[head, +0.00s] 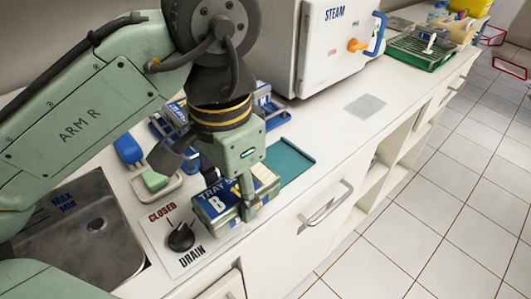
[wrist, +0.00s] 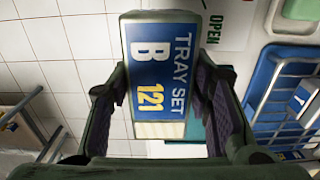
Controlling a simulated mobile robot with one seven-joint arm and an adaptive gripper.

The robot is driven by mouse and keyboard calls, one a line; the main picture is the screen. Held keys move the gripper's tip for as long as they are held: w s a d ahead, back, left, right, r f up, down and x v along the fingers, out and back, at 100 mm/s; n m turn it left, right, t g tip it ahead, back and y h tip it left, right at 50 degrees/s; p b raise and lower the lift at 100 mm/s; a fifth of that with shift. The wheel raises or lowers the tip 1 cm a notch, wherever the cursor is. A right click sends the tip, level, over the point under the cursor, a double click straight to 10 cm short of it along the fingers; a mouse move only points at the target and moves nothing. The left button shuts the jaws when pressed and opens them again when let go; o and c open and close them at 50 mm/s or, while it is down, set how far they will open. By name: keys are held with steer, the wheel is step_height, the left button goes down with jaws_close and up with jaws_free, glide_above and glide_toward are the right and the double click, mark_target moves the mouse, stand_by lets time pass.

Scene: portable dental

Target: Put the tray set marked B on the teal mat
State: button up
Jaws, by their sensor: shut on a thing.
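The tray set marked B (head: 215,206) is a blue and white box; its label, "TRAY SET B 121", faces the camera in the wrist view (wrist: 158,75). My gripper (head: 232,200) is shut on it, with one dark-padded finger on each side in the wrist view (wrist: 160,100). The box is at the front of the counter, beside the drain plate; I cannot tell whether its underside touches the counter. The teal mat (head: 292,163) lies just to the right of the box and behind it, partly hidden by my gripper. The visible part of the mat is bare.
A drain knob (head: 181,237) and sink (head: 85,225) are to the left. A green sponge in a dish (head: 155,181) and blue racks (head: 165,128) stand behind. The steam unit (head: 335,45) is at the back. Counter right of the mat is mostly clear.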

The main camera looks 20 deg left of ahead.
steer(key=w, duration=0.4)
steer(key=w+p, duration=0.1)
steer(key=w, duration=0.3)
steer(key=w+d+f+p, duration=0.1)
steer(key=w, duration=0.2)
steer(key=shift+w, duration=0.4)
steer(key=f, duration=0.1)
steer(key=f+p, duration=0.1)
steer(key=f, duration=0.1)
steer(key=shift+w, duration=0.35)
steer(key=shift+d+f, duration=0.1)
steer(key=shift+f, duration=0.25)
steer(key=shift+f, duration=0.25)
steer(key=o, duration=1.4)
steer(key=shift+c, duration=0.2)
steer(key=shift+r, duration=0.1)
step_height(320, 180, up, 12)
steer(key=shift+r+b, duration=0.2)
steer(key=shift+b, duration=0.15)
